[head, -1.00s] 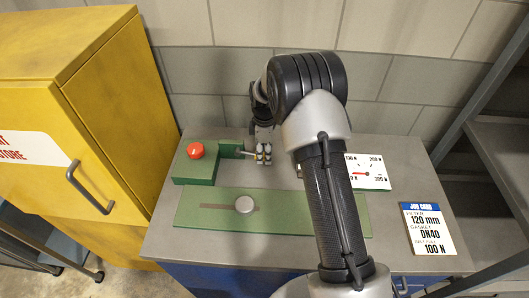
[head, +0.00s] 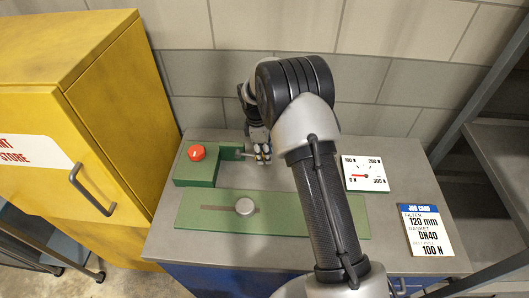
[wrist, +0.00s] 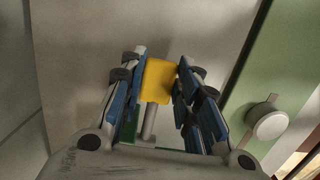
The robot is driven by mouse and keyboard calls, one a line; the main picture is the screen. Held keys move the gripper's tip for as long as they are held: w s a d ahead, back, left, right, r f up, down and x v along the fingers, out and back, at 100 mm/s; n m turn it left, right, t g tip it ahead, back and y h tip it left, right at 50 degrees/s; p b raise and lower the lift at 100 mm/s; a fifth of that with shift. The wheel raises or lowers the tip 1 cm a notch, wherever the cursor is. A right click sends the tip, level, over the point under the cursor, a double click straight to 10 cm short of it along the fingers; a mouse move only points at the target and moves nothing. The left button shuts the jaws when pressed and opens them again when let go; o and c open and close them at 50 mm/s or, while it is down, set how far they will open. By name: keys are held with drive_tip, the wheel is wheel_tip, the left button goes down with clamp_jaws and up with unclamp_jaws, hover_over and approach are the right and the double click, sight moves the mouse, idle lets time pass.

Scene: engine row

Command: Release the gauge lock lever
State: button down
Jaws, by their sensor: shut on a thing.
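The gauge lock lever is a grey rod with a yellow block-shaped end, which shows in the wrist view (wrist: 158,82). Its rod points out to the right from the green fixture (head: 196,172) in the head view. My gripper (head: 263,153) is at the lever's end, and in the wrist view its blue-padded fingers (wrist: 160,85) are closed on both sides of the yellow end. In the head view the fingers largely hide the yellow end. The gauge (head: 365,173) is a white dial with a red needle toward 0 N.
A red button (head: 196,152) tops the green fixture. A green plate with a slot and a round grey knob (head: 245,206) lies in front. A job card (head: 427,231) lies at the right. A yellow cabinet (head: 120,110) stands left, grey shelves (head: 500,150) right, a block wall behind.

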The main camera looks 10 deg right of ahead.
drive_tip(key=r+h, duration=0.1)
drive_tip(key=a+r+g+h+p, duration=0.1)
drive_tip(key=h, duration=0.1)
drive_tip(key=r+h+p, duration=0.1)
drive_tip(key=shift+w+a+r+g, duration=0.2)
drive_tip(key=shift+w+r+g, duration=0.1)
drive_tip(key=shift+r, duration=0.1)
drive_tip(key=shift+w+a+r+p, duration=0.1)
drive_tip(key=shift+a+r+p, duration=0.15)
drive_tip(key=shift+r+p, duration=0.35)
drive_tip(key=shift+w+a+r, duration=0.1)
drive_tip(key=shift+a+r, duration=0.25)
drive_tip(key=shift+a, duration=0.15)
drive_tip(key=c, duration=1.6)
unclamp_jaws()
drive_tip(key=shift+o, duration=0.7)
drive_tip(key=shift+a, duration=0.2)
drive_tip(key=shift+o, duration=1.3)
drive_tip(key=shift+d, duration=0.25)
